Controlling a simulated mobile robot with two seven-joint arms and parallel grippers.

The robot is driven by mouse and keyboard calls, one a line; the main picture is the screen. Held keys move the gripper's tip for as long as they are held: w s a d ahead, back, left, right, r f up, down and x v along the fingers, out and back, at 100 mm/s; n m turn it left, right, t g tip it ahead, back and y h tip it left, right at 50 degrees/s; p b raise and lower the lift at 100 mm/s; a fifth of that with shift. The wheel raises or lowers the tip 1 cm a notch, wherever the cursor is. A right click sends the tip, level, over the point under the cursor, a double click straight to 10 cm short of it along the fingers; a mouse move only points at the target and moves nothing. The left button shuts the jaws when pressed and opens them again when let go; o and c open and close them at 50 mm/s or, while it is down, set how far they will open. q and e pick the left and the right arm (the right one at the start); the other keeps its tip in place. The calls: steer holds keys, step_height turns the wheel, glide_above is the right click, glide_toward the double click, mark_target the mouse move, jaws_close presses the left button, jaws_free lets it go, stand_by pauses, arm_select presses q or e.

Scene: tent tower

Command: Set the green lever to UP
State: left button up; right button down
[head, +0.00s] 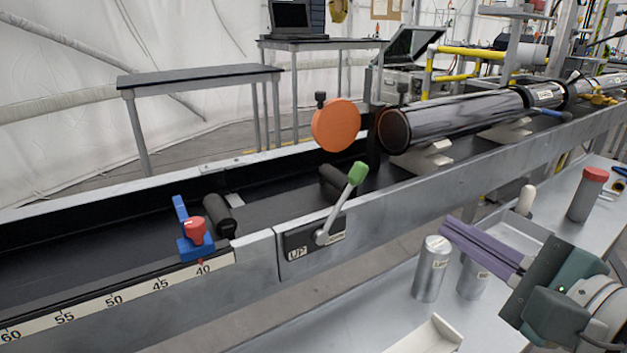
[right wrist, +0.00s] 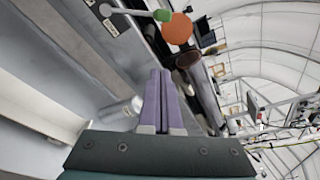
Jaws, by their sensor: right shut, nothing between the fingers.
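The lever with the green handle (head: 358,173) is mounted on a dark plate (head: 297,242) on the rail's front side. Its silver arm tilts up and to the right from its pivot. An UP label (head: 297,253) is at the plate's left, and another label, partly hidden by the lever's base, is at its right. The green handle also shows at the top of the right wrist view (right wrist: 162,15). My right gripper (head: 447,227) has its purple fingers shut and empty, right of and below the lever and apart from it. My left gripper is not in view.
An orange disc (head: 336,125) stands behind the lever, beside a long dark tube (head: 455,122). A blue slider with a red knob (head: 194,231) sits on the scale at left. Metal cylinders (head: 431,268) and a red-topped can (head: 587,195) stand on the grey bench near my right gripper.

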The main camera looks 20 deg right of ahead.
mark_target(342, 202)
steer(key=w+a+p, duration=0.1)
steer(key=w+a, duration=0.3)
steer(key=w, duration=0.6)
steer(key=shift+w+r, duration=0.4)
steer(key=shift+a+p, duration=0.15)
steer(key=shift+p, duration=0.15)
steer(key=shift+a+r+n, duration=0.15)
steer(key=shift+r+n, duration=0.1)
steer(key=shift+n, duration=0.05)
